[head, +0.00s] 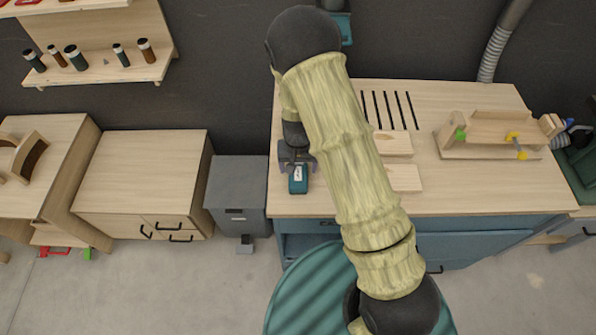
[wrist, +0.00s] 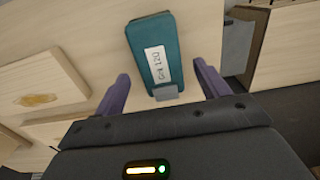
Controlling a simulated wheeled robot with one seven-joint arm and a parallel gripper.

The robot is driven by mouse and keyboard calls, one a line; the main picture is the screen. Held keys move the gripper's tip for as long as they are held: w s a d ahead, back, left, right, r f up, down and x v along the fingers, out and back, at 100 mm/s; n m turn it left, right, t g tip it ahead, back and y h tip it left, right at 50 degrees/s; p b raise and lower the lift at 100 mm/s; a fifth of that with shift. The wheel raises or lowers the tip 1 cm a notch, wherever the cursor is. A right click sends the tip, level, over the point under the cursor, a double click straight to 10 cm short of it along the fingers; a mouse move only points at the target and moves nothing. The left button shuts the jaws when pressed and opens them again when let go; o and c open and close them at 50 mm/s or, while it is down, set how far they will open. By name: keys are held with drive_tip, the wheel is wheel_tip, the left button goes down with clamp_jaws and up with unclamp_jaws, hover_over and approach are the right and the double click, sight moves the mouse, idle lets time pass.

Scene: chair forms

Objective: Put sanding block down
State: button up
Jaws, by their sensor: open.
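The sanding block (head: 298,181) is teal with a white label. It rests on the light wooden top of the workbench (head: 450,195), near its left front edge. In the wrist view the sanding block (wrist: 155,58) lies just beyond and between my finger tips, its label reading something like "Grit 120". My gripper (head: 296,160) is just behind the block in the head view. In the wrist view my gripper (wrist: 161,82) has its two purple fingers spread, with a visible gap on each side of the block. A small grey piece shows at the block's near end.
Wooden boards (head: 404,178) lie right of the block, partly hidden by my arm. A wooden clamping jig (head: 490,136) stands farther right on the bench. A grey bin (head: 237,185) and a wooden cabinet (head: 140,175) stand to the left. Bench top around the block is clear.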

sight(298, 172)
wheel_tip(298, 172, up, 9)
drive_tip(key=b, duration=0.1)
idle(0.8)
drive_tip(key=s+d+r+t, duration=0.2)
drive_tip(key=s+d+r, duration=0.9)
drive_tip(key=s+d, duration=0.2)
drive_tip(key=shift+d+r+t, duration=0.2)
drive_tip(key=shift+d+t, duration=0.05)
drive_tip(key=shift+t, duration=0.05)
drive_tip(key=shift+c, duration=0.4)
idle(0.4)
